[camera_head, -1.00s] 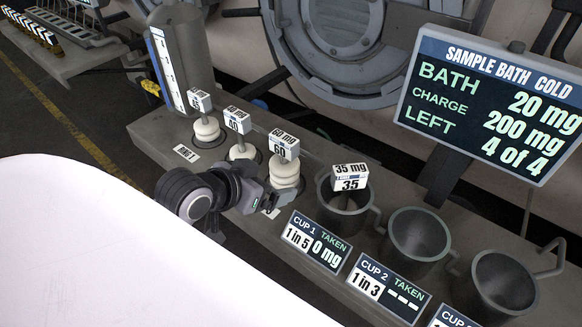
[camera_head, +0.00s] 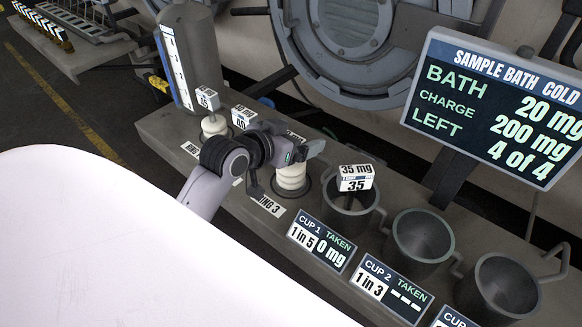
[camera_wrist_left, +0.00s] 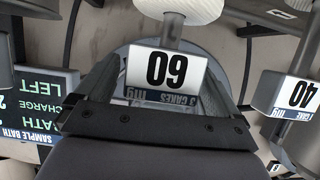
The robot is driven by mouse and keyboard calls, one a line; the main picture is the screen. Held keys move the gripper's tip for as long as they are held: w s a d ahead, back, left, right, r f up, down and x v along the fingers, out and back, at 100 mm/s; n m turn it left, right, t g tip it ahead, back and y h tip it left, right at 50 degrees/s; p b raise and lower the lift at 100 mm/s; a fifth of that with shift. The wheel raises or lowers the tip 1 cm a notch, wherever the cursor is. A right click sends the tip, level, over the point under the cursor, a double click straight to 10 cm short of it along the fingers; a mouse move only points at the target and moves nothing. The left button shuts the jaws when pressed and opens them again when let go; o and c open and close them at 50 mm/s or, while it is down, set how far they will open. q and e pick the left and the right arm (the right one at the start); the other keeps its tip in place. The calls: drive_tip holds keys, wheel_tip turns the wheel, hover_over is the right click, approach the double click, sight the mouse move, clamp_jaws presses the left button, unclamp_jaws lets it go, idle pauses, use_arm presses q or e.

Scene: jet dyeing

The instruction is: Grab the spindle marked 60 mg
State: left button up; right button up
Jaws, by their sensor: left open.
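The spindle marked 60 (camera_head: 292,178) stands on the bench, its white stacked body showing below my left gripper (camera_head: 305,149). Its tag is mostly hidden behind the gripper in the head view. In the left wrist view the 60 tag (camera_wrist_left: 165,70) lies upside down between the two fingers of my left gripper (camera_wrist_left: 155,88). The fingers are open, one on each side of the tag, and I cannot tell whether they touch it. My right gripper is not in view.
The spindle marked 40 (camera_head: 243,117) and another spindle (camera_head: 213,124) stand to the left. A 35 mg spindle (camera_head: 355,178) sits in the first cup (camera_head: 338,213) on the right. More cups and the bath display (camera_head: 492,108) are further right.

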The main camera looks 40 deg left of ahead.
use_arm(q)
drive_tip(key=shift+w, duration=0.1)
clamp_jaws()
idle(0.3)
